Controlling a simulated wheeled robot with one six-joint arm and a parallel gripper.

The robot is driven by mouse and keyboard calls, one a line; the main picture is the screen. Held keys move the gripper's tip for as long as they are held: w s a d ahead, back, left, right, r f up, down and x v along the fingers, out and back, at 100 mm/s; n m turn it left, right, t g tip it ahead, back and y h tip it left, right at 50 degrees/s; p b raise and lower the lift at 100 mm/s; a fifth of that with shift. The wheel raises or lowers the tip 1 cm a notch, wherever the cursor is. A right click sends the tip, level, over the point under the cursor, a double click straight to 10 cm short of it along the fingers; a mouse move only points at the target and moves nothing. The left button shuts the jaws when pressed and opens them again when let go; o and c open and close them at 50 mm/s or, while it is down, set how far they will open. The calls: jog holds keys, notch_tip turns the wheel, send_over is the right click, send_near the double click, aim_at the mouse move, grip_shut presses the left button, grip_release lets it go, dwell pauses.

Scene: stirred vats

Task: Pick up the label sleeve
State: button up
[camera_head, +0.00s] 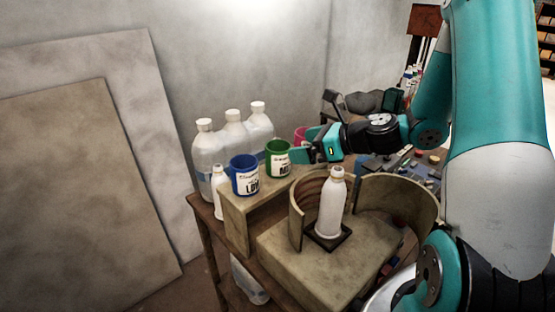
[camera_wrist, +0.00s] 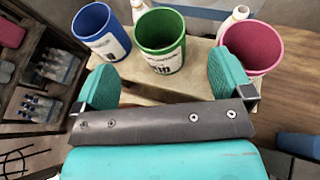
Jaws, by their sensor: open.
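Three cup-shaped label sleeves stand in a row on a wooden step. The blue one (camera_head: 244,176) reads "LOW" and also shows in the wrist view (camera_wrist: 101,35). The green one (camera_head: 278,160) is in the middle, upright, with a white label; it shows in the wrist view (camera_wrist: 162,50). The pink one (camera_wrist: 252,48) is mostly hidden behind my gripper in the head view. My gripper (camera_wrist: 165,82) is open and empty. In the wrist view its fingers lie either side of the green sleeve's line, with that sleeve just beyond the fingertips. I cannot tell whether they touch it.
A white bottle (camera_head: 331,207) stands on a dark square pad inside a curved wooden wall (camera_head: 392,195). Large clear jugs (camera_head: 234,135) stand behind the sleeves. A small white bottle (camera_head: 219,190) is beside the blue sleeve. A cluttered panel (camera_head: 405,165) lies to the right.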

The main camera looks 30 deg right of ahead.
aim_at(279, 155)
jog(key=x, duration=0.2)
jog(key=f+p+x, duration=0.1)
jog(key=x, duration=0.2)
jog(key=p+x, duration=0.1)
jog(key=x, duration=0.2)
jog(key=shift+s+f, duration=0.2)
jog(key=shift+f, duration=0.15)
jog(key=shift+c, duration=0.2)
jog(key=c, duration=0.7)
